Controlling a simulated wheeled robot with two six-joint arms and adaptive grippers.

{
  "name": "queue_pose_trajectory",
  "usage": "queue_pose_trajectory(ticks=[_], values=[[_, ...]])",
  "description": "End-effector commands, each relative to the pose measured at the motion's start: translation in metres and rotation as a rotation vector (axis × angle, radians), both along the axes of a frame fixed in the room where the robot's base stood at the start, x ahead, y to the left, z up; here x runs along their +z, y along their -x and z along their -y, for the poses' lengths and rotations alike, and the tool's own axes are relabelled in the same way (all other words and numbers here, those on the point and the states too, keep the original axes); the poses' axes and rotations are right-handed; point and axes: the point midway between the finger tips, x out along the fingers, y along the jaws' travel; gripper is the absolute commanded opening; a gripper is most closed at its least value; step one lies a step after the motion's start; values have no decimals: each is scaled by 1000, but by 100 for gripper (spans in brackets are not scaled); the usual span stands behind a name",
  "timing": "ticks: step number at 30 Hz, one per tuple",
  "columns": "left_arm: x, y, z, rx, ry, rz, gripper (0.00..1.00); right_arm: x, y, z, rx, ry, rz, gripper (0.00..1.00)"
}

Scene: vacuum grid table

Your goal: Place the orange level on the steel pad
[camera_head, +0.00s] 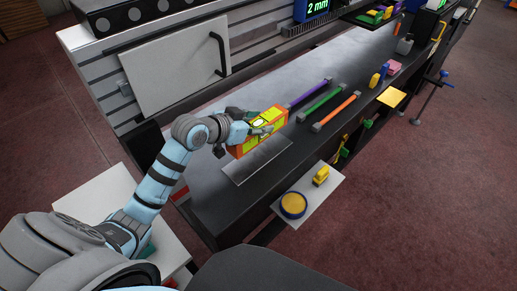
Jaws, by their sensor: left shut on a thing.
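The orange level (276,118) is a boxy orange block with a yellow-green face. It is in the middle of the head view, just above or at the far edge of the steel pad. My left gripper (256,126) is shut on the level, and its fingers cover part of the face. The steel pad (254,164) is a flat grey plate on the dark table, in front of and below the level. I cannot tell whether the level touches the pad. My right gripper is not in view.
Purple, green (322,102) and orange (337,111) bars lie on the table (213,195) to the right. A white side shelf (318,208) holds a round blue-and-yellow item (293,205) and a small yellow item (321,175). A panel with a handle (172,72) stands behind.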

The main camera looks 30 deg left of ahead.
Motion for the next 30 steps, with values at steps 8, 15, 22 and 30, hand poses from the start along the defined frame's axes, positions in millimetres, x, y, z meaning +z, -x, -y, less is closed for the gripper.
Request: queue_pose_trajectory(ticks=[8, 15, 22, 30], values=[[-46, -1, 1, -1, 1, 5, 0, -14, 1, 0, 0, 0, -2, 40], [-81, -1, 1, -2, 0, 5, 0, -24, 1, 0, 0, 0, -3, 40], [-80, -1, 1, -2, 0, 5, 0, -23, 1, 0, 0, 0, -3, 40], [-82, 0, 0, -1, 0, 2, 61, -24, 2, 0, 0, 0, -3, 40]])
